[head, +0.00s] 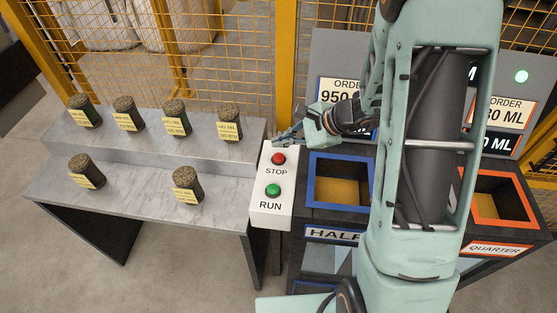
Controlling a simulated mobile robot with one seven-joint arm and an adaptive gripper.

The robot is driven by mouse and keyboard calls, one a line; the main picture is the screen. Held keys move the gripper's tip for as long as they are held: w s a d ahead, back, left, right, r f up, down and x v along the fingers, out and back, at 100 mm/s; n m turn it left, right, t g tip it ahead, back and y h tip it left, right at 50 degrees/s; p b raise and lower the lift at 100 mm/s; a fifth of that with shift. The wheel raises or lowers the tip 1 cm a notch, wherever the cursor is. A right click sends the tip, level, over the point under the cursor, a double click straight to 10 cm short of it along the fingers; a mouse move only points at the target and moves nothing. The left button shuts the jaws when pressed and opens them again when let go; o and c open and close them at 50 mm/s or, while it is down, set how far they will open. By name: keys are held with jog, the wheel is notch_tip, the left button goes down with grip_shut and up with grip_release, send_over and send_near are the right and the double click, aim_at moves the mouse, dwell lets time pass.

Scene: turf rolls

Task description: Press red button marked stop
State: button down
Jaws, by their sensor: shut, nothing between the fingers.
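A white control box (269,209) stands between the grey bench and the bins. It carries a red button (278,159) with the word STOP below it, and a green button (273,190) with the word RUN below that. My gripper (281,140) is just behind the red button in the picture, at the box's far end. Its fingers are shut and empty. I cannot tell how high they are above the box, but they do not cover the red button.
Several turf rolls with yellow labels, such as the front one (187,185), stand on the two-step grey bench (130,203). A blue-rimmed bin (314,190) and an orange-rimmed bin (519,190) stand at right. A yellow mesh fence (190,50) runs behind. My arm hides the middle right.

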aim_at(281, 158)
jog(key=shift+f+b, duration=1.3)
jog(key=shift+f, duration=0.25)
jog(key=shift+f, duration=0.1)
jog(key=shift+f+b, duration=0.3)
jog(key=shift+b, duration=0.35)
jog(key=shift+f+b, duration=0.45)
jog(key=shift+b, duration=0.15)
dwell(0.6)
jog(key=shift+r, duration=0.1)
jog(key=shift+r+p, duration=0.5)
jog(key=shift+r, duration=0.3)
jog(key=shift+r+p, duration=1.7)
jog(key=shift+r, duration=0.85)
